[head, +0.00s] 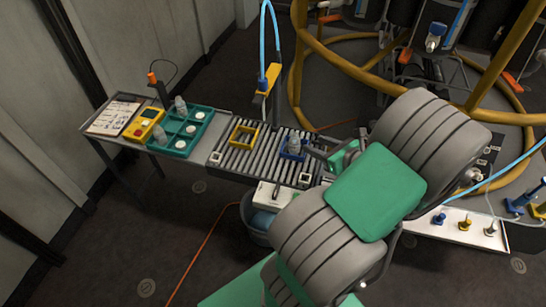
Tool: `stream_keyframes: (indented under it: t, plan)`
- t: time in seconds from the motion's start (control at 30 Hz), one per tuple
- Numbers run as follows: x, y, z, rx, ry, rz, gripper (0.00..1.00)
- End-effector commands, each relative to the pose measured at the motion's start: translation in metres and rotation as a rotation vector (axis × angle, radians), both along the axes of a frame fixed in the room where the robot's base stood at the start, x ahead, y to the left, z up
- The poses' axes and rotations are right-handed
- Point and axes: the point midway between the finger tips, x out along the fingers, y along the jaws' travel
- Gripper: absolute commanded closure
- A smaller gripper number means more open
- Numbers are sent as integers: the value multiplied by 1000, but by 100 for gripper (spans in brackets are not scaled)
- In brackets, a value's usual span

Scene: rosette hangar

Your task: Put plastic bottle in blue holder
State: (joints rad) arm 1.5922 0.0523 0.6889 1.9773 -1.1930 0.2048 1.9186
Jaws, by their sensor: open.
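A blue holder (289,154) stands on the roller conveyor. A small grey plastic bottle (294,144) stands upright and appears to be inside the holder. My gripper (308,148) is just right of the bottle, its jaws open; its fingers are small and partly hidden by my arm, so I cannot tell whether they touch the bottle. Similar bottles stand in the green tray (165,142) at the left, one at its back corner (180,103).
A yellow square frame (243,134) sits on the conveyor (225,158) left of the blue holder. A yellow device (145,125) and a clipboard (112,118) lie at the table's left end. My arm covers much of the right.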

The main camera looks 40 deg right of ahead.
Motion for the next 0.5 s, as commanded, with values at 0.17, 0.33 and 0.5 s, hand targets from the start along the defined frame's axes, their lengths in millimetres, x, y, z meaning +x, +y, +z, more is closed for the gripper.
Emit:
stream_keyframes:
  t: [0.17, 0.33, 0.5]
  plan:
    - [42, 73, -9, -351, 166, 427, 57]
    - [56, 172, -11, -904, 284, 1106, 57]
    - [35, 248, 10, -1417, 238, 1752, 57]
